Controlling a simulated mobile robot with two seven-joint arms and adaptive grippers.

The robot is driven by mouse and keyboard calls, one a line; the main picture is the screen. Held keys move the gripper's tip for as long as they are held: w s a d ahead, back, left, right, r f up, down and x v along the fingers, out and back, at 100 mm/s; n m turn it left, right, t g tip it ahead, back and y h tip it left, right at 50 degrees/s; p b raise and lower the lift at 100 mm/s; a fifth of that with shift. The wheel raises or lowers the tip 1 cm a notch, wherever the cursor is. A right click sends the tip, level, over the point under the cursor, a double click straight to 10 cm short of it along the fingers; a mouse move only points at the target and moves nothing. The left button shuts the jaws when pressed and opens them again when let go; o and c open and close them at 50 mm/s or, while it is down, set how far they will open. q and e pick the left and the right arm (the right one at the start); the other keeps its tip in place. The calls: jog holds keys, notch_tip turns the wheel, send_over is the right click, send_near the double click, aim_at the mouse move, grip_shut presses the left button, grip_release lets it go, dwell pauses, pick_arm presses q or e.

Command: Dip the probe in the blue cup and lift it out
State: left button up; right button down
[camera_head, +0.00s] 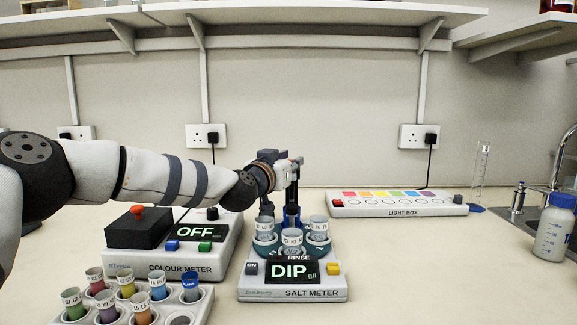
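My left gripper (281,205) points down behind the meter's labelled cups, well away from the blue cup. A dark upright piece with a blue lower part (291,214) shows at the gripper; it may be the probe. The cups and the gripper itself hide the fingertips, so I cannot tell whether they hold it. My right gripper is not in view.
The cup rack (206,304) holds several coloured cups. The colour meter (165,262), reading OFF, stands behind it under my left arm. A light box (397,211) lies at the back right, with a bottle (553,232) at far right. The bench right of the salt meter is clear.

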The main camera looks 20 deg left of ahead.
pick_arm(q)
jog(key=shift+o, duration=1.4)
jog(key=shift+r, duration=0.35)
jog(key=shift+f, duration=0.15)
jog(key=s+a, duration=0.1)
jog(key=s, duration=1.1)
jog(key=shift+a, duration=0.15)
